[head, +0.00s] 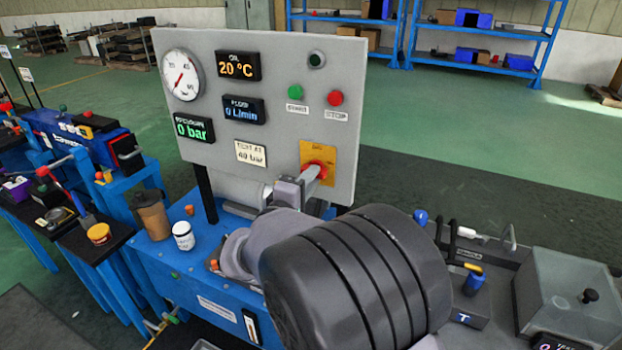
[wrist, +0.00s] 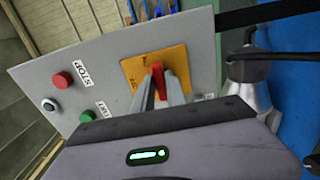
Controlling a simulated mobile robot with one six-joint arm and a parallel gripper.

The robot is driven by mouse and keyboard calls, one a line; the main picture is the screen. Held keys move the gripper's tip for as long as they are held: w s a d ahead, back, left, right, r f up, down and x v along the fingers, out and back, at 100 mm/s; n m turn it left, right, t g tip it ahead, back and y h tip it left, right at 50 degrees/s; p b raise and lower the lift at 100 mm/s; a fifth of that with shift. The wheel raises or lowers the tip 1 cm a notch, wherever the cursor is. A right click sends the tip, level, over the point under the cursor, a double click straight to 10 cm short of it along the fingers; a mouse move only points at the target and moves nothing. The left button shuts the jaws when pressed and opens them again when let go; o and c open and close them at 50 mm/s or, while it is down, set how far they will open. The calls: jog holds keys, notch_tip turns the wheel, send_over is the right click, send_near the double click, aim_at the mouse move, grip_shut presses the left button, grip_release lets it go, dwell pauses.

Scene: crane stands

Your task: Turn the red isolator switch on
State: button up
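The red isolator switch (head: 316,169) sits on a yellow plate (head: 322,149) low on the right of the grey control panel (head: 230,150). In the wrist view its red handle (wrist: 157,79) stands out from the yellow plate (wrist: 133,68). My gripper (head: 312,180) is at the switch, with one grey finger on each side of the handle. In the wrist view my gripper (wrist: 159,88) appears closed on it, with no clear gap showing. The fingers and arm hide part of the switch, and the plate's markings are too small to read.
Above the switch are a green START button (head: 296,91) and a red STOP button (head: 335,98). The displays read 20 °C, 0 L/min and 0 bar. A brown cup (head: 152,217) and white jar (head: 183,236) stand on the blue bench, left of my arm.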

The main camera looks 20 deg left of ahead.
jog(key=o, duration=0.3)
jog(key=shift+s, duration=0.1)
jog(key=s+p, duration=0.1)
jog(key=s, duration=0.4)
jog(key=s+a+p, duration=0.1)
jog(key=s+p, duration=0.1)
jog(key=s, duration=0.4)
jog(key=s+p, duration=0.1)
jog(key=s, duration=0.5)
jog(key=shift+s+a, duration=0.1)
jog(key=shift+a, duration=0.1)
